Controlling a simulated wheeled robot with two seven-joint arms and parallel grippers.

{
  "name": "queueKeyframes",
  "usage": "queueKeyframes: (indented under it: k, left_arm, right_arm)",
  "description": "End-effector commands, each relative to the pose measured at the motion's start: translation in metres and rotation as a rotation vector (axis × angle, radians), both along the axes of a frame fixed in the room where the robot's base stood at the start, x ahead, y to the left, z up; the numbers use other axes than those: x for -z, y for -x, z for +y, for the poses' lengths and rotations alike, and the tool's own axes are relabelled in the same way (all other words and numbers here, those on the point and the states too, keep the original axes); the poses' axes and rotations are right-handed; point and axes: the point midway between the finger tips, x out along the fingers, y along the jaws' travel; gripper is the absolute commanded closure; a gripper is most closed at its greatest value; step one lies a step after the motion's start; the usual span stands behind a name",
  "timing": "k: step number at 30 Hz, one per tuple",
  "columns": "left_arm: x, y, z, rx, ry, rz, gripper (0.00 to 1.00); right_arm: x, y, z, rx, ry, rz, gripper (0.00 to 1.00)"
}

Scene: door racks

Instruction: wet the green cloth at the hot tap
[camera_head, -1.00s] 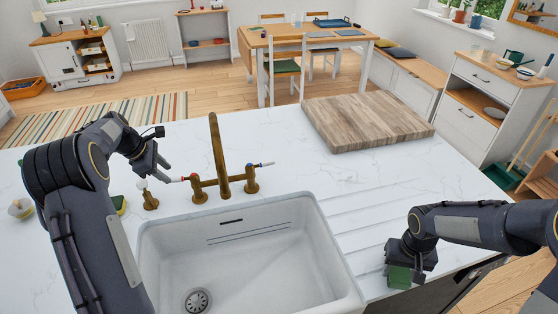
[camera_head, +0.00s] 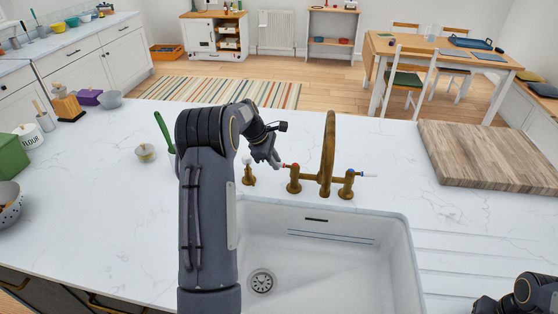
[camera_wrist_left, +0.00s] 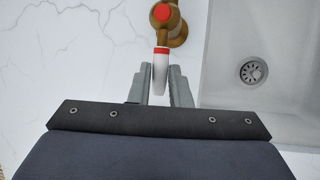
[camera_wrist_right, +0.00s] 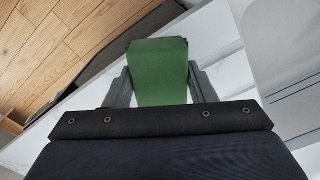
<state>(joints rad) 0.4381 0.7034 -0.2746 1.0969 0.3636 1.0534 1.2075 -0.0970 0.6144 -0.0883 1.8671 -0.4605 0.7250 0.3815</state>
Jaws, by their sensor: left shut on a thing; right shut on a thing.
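The brass tap (camera_head: 328,150) stands behind the white sink (camera_head: 340,262). Its hot lever (camera_wrist_left: 160,72), white with a red ring, points out to the left. My left gripper (camera_head: 277,163) is shut on this lever; in the left wrist view its fingers (camera_wrist_left: 161,88) lie on both sides of it. No water shows under the spout. The green cloth (camera_wrist_right: 160,72), a thick folded block, is held in my right gripper (camera_wrist_right: 160,88), which is shut on it. In the head view only part of my right arm shows at the bottom right; the cloth is out of sight there.
A wooden board (camera_head: 492,155) lies right of the tap.

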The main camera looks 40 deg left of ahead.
Motion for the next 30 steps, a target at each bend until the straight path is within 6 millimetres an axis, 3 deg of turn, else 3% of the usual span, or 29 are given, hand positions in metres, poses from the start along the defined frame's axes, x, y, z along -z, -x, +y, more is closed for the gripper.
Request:
queueKeyframes:
  k: [5,15,23,24,28,30]
  left_arm:
    - [-0.0004,-0.0001,-0.0001,-0.008,-0.001,-0.001,1.00]
    - [-0.0005,0.0065,-0.0064,-0.261,-0.001,0.000,1.00]
    - [-0.0005,0.0063,-0.0059,-0.268,-0.001,-0.001,1.00]
    - [-0.0006,0.0063,-0.0060,-0.267,0.000,-0.001,0.79]
    - [-0.0006,0.0063,-0.0060,-0.266,-0.001,-0.001,0.62]
    - [-0.0004,0.0064,-0.0060,-0.266,-0.001,-0.001,0.61]
  right_arm:
    - [0.0000,-0.0001,0.0000,0.000,0.000,0.000,0.68]
    - [0.0019,-0.0001,0.0000,0.000,0.000,0.000,0.68]
    - [0.0017,-0.0001,0.0000,0.000,0.000,0.000,0.68]
    - [0.0017,-0.0001,0.0000,0.000,0.000,0.000,0.68]
    - [0.0017,-0.0001,0.0000,0.000,0.000,0.000,0.68]
    - [0.0017,-0.0001,0.0000,0.000,0.000,0.000,0.68]
